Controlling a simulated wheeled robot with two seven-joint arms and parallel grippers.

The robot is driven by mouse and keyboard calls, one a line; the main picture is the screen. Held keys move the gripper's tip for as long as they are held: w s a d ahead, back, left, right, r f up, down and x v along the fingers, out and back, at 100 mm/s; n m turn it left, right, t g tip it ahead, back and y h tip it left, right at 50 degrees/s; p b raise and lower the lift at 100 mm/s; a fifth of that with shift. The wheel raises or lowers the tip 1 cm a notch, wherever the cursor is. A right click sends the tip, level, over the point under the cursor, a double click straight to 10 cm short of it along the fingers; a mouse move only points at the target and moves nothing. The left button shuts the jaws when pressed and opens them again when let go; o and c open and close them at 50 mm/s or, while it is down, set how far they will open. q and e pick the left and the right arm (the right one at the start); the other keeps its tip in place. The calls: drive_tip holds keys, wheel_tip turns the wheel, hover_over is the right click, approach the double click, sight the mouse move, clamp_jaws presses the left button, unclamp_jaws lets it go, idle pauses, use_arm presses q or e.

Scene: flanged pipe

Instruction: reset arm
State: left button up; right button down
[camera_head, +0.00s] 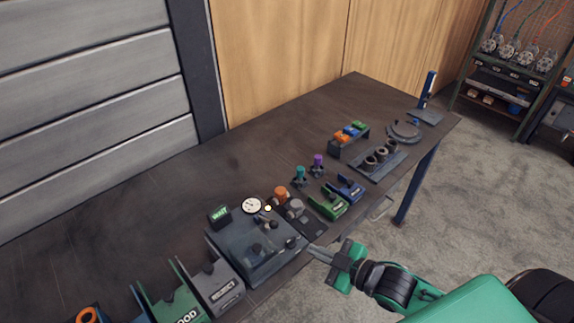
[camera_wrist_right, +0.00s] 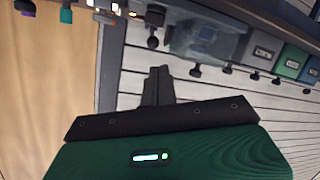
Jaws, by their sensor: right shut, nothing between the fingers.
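My right gripper (camera_head: 316,252) comes in from the lower right in the head view, on a green arm. Its fingers are together with nothing between them, close to the table's front edge beside the grey panel box (camera_head: 262,250). In the right wrist view the closed dark fingers (camera_wrist_right: 158,84) point toward the table's contents, which appear upside down. My left gripper does not show in either view.
The dark table (camera_head: 130,200) carries a gauge (camera_head: 252,205), green and blue holders (camera_head: 328,206), a tray of dark rings (camera_head: 377,161) and labelled bins (camera_head: 213,286). A shelf rack (camera_head: 505,75) stands at the back right. Carpet (camera_head: 450,195) in front is clear.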

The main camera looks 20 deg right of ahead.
drive_tip(key=s+f+m+g+h, duration=0.5)
drive_tip(key=s+m+g+h, duration=0.3)
drive_tip(key=s, duration=0.5)
wheel_tip(320, 180, down, 31)
drive_tip(key=s+g+y, duration=0.1)
drive_tip(key=g, duration=0.2)
drive_tip(key=s+d+f+g, duration=0.1)
drive_tip(key=s+d+f, duration=0.2)
drive_tip(key=s+f, duration=1.6)
drive_tip(key=shift+f, duration=0.45)
